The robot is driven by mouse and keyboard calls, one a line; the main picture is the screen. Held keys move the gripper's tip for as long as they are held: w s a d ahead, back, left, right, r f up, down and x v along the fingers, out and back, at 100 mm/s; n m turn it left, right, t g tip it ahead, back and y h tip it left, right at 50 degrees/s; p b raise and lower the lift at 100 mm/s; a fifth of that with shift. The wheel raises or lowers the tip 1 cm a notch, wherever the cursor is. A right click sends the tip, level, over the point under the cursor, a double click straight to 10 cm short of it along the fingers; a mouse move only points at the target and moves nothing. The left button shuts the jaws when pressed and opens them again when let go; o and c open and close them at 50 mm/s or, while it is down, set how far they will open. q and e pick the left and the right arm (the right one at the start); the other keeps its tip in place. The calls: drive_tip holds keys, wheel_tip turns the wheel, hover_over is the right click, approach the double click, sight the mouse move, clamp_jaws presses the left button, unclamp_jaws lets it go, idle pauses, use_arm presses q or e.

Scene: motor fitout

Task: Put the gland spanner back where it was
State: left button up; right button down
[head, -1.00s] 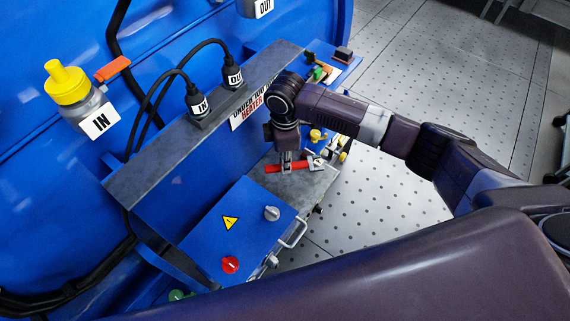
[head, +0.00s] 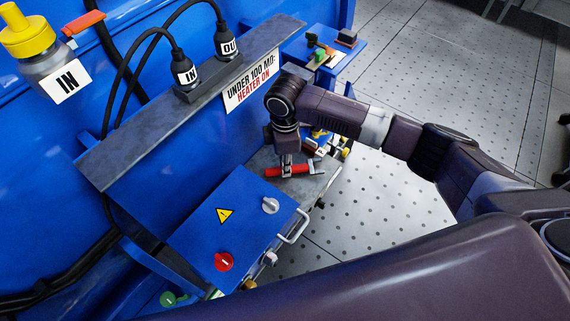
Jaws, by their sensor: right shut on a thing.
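The gland spanner (head: 302,169), with a red handle and a grey metal head at its right end, is at the grey metal shelf (head: 262,188) beside the blue control box. My right gripper (head: 287,172) points down over it and is shut on its red handle. The spanner lies about level, at or just above the shelf surface; I cannot tell whether it touches. My left gripper is not in view.
A blue control box (head: 214,236) with a red knob, a grey knob and a handle stands in front of the shelf. A blue ledge (head: 345,53) behind holds small parts. A grey bracket with cables (head: 150,123) runs along the left.

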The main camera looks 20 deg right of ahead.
drive_tip(key=shift+f, duration=0.6)
idle(0.4)
drive_tip(key=c, duration=1.8)
unclamp_jaws()
drive_tip(key=shift+o, duration=0.2)
wheel_tip(320, 180, up, 12)
